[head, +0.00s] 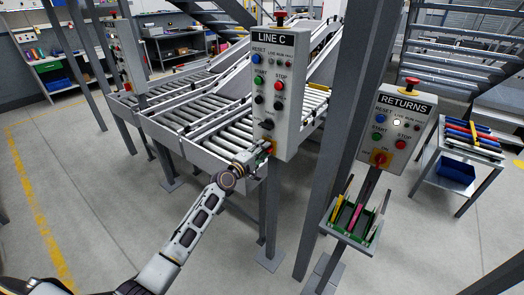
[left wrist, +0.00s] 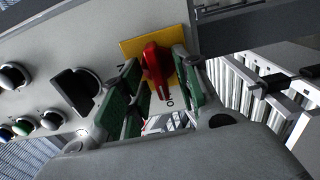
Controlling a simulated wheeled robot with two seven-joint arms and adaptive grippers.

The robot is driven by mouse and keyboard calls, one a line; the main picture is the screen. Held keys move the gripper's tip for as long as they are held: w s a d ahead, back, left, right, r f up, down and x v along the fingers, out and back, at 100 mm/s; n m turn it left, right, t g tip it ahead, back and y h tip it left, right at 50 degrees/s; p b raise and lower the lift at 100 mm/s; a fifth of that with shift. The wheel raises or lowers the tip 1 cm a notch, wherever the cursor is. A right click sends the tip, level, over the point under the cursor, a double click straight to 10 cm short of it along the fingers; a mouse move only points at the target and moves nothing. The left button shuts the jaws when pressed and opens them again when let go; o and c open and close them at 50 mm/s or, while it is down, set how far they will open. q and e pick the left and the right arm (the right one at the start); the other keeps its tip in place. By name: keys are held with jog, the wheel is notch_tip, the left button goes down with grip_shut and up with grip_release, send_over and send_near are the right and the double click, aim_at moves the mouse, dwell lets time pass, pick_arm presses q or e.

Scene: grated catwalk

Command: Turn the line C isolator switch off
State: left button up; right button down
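The LINE C control box (head: 276,90) stands on a post in the middle of the head view. Its isolator switch (head: 270,146) is at the bottom of the box, partly hidden by my gripper. In the left wrist view the switch is a red handle (left wrist: 156,66) on a yellow plate. The handle runs roughly up and down in that picture, its lower end close to an O mark. My left gripper (left wrist: 158,82) is open, one green-padded finger on each side of the handle. Whether either pad touches it is unclear. My right gripper is out of view.
A RETURNS box (head: 397,128) with its own red isolator stands to the right, beyond a grey column (head: 345,130). A small tray of tools (head: 352,222) hangs below it. Roller conveyors (head: 195,110) lie behind the LINE C box. A side table (head: 470,140) stands far right.

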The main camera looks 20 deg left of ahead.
pick_arm(q)
jog(key=shift+s, duration=0.15)
jog(key=v, duration=1.1)
jog(key=shift+s+a, duration=0.15)
jog(key=shift+s, duration=0.2)
dwell(0.3)
jog(key=shift+m, duration=0.3)
dwell(0.4)
